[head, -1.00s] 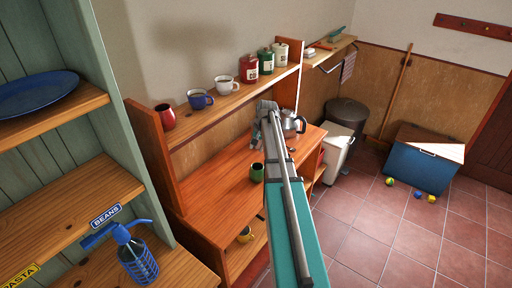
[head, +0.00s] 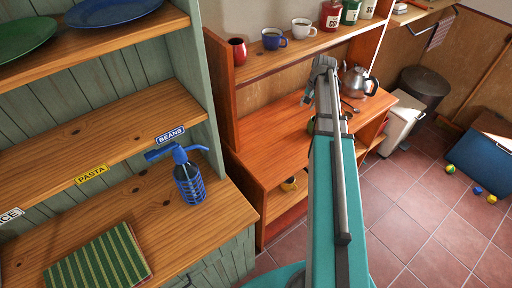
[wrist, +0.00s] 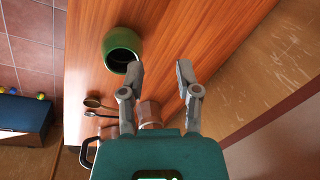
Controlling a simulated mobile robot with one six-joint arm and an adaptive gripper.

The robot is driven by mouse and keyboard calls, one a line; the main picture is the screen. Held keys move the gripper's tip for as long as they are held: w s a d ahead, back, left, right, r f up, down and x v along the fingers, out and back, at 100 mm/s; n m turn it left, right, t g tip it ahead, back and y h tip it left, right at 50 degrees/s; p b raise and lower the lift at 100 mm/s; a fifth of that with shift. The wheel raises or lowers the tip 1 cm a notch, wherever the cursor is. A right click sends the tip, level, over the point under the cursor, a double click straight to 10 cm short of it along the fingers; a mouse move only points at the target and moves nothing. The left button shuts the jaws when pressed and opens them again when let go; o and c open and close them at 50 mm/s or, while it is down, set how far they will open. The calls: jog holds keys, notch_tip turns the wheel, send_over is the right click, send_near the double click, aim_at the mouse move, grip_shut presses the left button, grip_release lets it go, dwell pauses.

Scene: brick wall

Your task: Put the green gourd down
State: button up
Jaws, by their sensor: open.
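The green gourd (wrist: 123,48), a round cup with a dark open mouth, stands on the wooden worktop (wrist: 190,25) in the wrist view. In the head view only a sliver of the gourd (head: 311,124) shows beside my arm. My gripper (wrist: 159,72) is open, with bare wood between its fingertips. The gourd is outside the fingers, up and to the left, close to the left fingertip; I cannot tell whether they touch.
A steel kettle (head: 357,80) and spoons (wrist: 97,103) are on the worktop. Mugs and canisters line the shelf above. A shelf unit at left holds a blue siphon bottle (head: 188,180) and a green striped cloth (head: 98,262). The worktop left of my arm is clear.

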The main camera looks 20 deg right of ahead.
jog(key=s+a+n, duration=0.2)
jog(key=s+a, duration=0.3)
jog(key=a, duration=0.4)
jog(key=s+a+n+h, duration=0.1)
jog(key=s+a+n, duration=0.2)
jog(key=a, duration=0.6)
jog(key=s+a+n+g, duration=0.1)
jog(key=s+a+n, duration=0.2)
jog(key=s+a, duration=0.5)
jog(key=shift+a+f+h, duration=0.15)
jog(key=shift+a+h, duration=0.15)
jog(key=shift+a, duration=0.45)
jog(key=shift+s, duration=0.1)
jog(key=shift+f, duration=0.1)
